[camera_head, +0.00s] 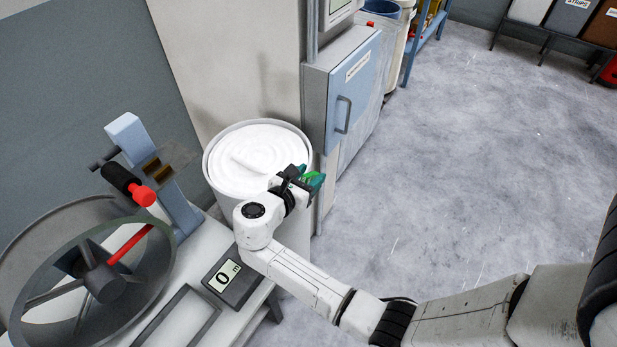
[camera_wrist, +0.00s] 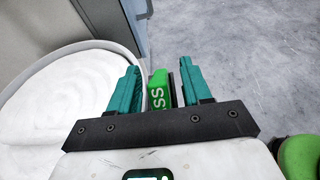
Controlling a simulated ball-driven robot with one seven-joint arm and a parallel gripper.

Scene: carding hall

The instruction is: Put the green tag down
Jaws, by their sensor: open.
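The green tag (camera_wrist: 159,90), with white letters of which "SS" shows, stands between the two teal fingers of my gripper (camera_wrist: 160,70) in the wrist view. The fingers are open, with a clear gap between the tag and the left finger; the tag is closer to the right finger. A thin dark edge shows beside the tag on its right. In the head view my gripper (camera_head: 308,179) is at the right rim of the white can, and a bit of green tag (camera_head: 308,176) shows between the fingers. What bears the tag is hidden.
A round can (camera_head: 216,184) filled with coiled white sliver stands beside my gripper. A blue-grey cabinet (camera_head: 350,95) is behind it. A bench with a spoked wheel (camera_head: 99,277) and a display reading 0 (camera_head: 228,277) is at left.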

